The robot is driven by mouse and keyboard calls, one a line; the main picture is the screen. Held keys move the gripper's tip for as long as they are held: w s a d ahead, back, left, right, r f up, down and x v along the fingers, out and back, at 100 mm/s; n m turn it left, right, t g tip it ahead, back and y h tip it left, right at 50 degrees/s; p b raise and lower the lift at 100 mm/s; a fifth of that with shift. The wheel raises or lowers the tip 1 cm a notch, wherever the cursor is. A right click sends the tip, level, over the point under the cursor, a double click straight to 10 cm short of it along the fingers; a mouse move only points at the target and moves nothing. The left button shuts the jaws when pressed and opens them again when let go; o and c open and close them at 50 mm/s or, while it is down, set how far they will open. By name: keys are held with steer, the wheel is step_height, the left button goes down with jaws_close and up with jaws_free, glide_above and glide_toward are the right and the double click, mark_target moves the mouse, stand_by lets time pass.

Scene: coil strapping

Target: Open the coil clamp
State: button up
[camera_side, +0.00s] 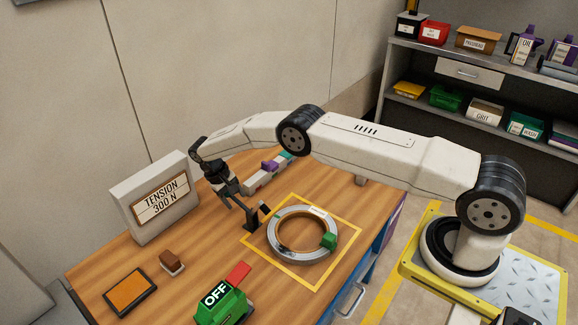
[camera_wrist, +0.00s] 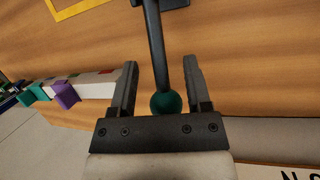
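The metal coil (camera_side: 283,250) lies flat inside a yellow square on the wooden table, with a green block (camera_side: 328,241) on its right side. A black clamp (camera_side: 252,221) stands at the coil's left edge. In the wrist view its dark lever (camera_wrist: 156,45) ends in a green ball knob (camera_wrist: 166,103). My gripper (camera_wrist: 160,65) is open, with one finger on each side of the lever and knob and visible gaps on both sides. In the side view my gripper (camera_side: 238,196) is just behind and left of the clamp; the knob is hidden there.
A white "TENSION 300 N" sign (camera_side: 160,198) stands at left. A green "OFF" box (camera_side: 222,305) with a red lever (camera_side: 238,274), a brown-topped block (camera_side: 171,262) and an orange pad (camera_side: 130,292) are in front. A strip with purple and teal parts (camera_side: 268,172) lies behind my gripper.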

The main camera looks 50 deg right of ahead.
steer(key=shift+o, duration=0.7)
steer(key=shift+w+r, duration=0.1)
steer(key=shift+d+r, duration=0.1)
steer(key=shift+w+r, duration=0.1)
steer(key=shift+w, duration=0.05)
steer(key=shift+v, duration=3.8)
